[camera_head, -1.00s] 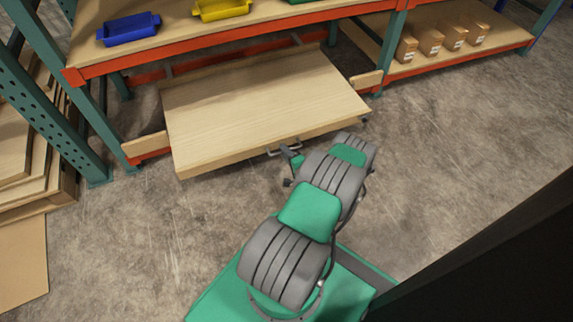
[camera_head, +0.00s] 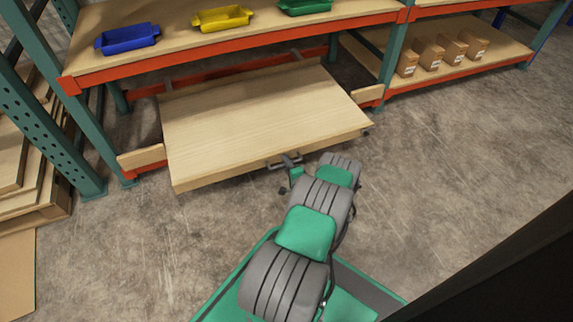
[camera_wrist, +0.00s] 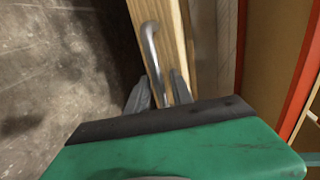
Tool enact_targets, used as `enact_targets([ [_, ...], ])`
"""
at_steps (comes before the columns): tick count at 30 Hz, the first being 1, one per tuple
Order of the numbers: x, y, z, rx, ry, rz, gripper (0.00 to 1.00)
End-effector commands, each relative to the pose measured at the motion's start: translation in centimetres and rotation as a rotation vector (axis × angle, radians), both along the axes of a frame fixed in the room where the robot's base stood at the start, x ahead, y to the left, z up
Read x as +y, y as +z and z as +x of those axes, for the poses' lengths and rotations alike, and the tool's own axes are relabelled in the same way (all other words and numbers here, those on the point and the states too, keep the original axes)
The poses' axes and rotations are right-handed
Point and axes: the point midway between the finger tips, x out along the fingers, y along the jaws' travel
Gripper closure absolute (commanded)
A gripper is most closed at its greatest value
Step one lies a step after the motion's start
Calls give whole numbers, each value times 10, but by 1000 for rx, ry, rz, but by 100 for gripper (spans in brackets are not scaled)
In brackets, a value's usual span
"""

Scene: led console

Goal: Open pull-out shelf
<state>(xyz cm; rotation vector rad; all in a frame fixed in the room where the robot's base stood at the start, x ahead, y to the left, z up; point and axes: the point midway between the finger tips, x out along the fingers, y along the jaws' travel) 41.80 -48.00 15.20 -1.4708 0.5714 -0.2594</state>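The pull-out shelf (camera_head: 262,122) is a pale wooden board in the rack's lower bay. It sticks out well beyond the rack's front. A thin metal handle (camera_wrist: 149,38) is fixed to its front edge; part of it shows in the head view (camera_head: 274,165). My gripper (camera_head: 289,161) is at the handle in the head view, where its fingers are too small to read. In the wrist view my gripper (camera_wrist: 159,80) has its two grey fingers apart, one on each side of the handle's near end, with gaps visible. The shelf's front wood (camera_wrist: 172,32) runs behind the fingers.
Blue (camera_head: 128,40), yellow (camera_head: 222,18) and green (camera_head: 304,6) bins stand on the upper shelf. Several cardboard boxes (camera_head: 428,53) sit on the lower right shelf. Stacked boards (camera_head: 28,160) lie at the left. Concrete floor (camera_head: 440,155) is clear on the right.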

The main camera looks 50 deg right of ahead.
Motion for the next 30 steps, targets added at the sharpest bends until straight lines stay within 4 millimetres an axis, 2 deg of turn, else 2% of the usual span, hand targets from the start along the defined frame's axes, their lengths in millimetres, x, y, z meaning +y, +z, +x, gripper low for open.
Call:
enact_targets([
  [1,0,0,0,0,0,0,77],
  [9,0,0,0,0,0,0,99],
  [30,0,0,0,1,1,1,100],
])
